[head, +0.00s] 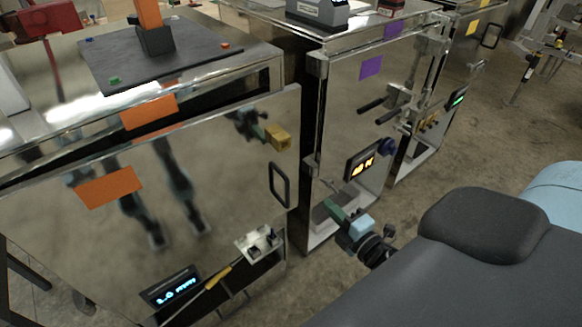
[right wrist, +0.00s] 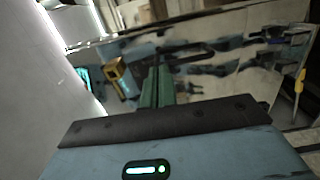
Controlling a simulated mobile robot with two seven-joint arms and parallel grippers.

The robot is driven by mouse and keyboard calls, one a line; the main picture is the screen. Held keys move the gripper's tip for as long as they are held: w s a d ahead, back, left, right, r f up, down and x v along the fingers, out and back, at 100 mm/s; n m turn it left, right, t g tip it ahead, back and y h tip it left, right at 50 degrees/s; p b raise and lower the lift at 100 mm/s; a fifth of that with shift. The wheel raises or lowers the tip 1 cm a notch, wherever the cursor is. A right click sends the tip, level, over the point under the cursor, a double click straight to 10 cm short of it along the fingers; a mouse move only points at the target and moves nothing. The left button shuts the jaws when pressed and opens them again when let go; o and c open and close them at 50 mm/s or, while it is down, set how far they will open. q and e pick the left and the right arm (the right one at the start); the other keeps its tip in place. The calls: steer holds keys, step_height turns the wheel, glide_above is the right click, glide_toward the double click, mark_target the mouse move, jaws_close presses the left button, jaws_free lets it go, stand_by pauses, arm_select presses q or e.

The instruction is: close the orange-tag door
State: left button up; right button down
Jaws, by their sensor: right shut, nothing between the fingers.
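My right gripper (head: 334,209), with green fingers, is shut and empty, to the right of the door's edge and lower than the handle. In the right wrist view its fingers (right wrist: 157,88) point toward a mirror-like panel; contact cannot be told. My left gripper is out of view.
A yellow block (head: 278,137), a white switch box (head: 262,242) and a lit display (head: 172,287) are on the orange-tag door. Open floor (head: 420,180) lies at the right.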

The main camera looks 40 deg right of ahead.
steer(key=p, duration=0.1)
glide_toward(292, 169)
steer(key=w, duration=0.5)
steer(key=shift+w+r, duration=0.1)
steer(key=shift+w, duration=0.45)
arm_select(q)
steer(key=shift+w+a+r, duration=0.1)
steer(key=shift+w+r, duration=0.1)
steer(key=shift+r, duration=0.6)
arm_select(e)
steer(key=shift+w, duration=0.4)
